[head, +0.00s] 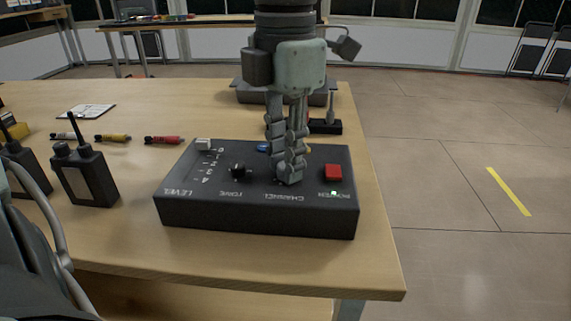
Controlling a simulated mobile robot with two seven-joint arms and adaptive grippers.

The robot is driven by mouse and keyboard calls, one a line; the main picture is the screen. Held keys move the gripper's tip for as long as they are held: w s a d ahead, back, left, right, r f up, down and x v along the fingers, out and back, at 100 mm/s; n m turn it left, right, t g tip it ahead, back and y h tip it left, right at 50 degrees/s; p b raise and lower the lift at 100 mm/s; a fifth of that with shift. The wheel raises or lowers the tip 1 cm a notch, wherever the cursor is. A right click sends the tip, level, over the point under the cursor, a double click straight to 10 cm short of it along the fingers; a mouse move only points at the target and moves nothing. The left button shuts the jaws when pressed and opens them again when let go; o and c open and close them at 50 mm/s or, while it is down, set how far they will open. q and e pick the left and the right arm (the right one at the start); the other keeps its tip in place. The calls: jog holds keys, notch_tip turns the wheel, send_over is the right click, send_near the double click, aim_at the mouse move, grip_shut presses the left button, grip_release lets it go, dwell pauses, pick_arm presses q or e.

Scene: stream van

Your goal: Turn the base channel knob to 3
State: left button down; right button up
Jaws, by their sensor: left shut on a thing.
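A dark control box (258,222), the base, sits near the right end of the wooden table. Its face carries lettering that reads upside down, with LEVEL, DRIVE and CHANNEL among the labels. My left gripper (289,174) points straight down over the box, its fingers closed at the spot behind the CHANNEL label. It is shut on the channel knob, which the fingers hide. The knob's pointer and its setting cannot be seen. My right gripper is not in view.
On the box are a black drive knob (238,171), a white level slider (203,144) and a red button (333,172). A handheld radio (84,175) stands to the left. Coloured markers (163,140) lie behind it. A dark case stands behind the box.

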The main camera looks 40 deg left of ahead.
pick_arm(q)
jog(key=shift+m, duration=1)
jog(key=m+b, duration=0.1)
jog(key=m, duration=0.2)
jog(key=shift+m, duration=1.5)
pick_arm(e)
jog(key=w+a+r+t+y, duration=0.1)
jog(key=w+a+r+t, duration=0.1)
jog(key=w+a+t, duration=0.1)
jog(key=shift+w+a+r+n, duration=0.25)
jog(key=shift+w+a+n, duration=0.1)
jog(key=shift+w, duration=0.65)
pick_arm(q)
jog(key=c, duration=1.3)
grip_release()
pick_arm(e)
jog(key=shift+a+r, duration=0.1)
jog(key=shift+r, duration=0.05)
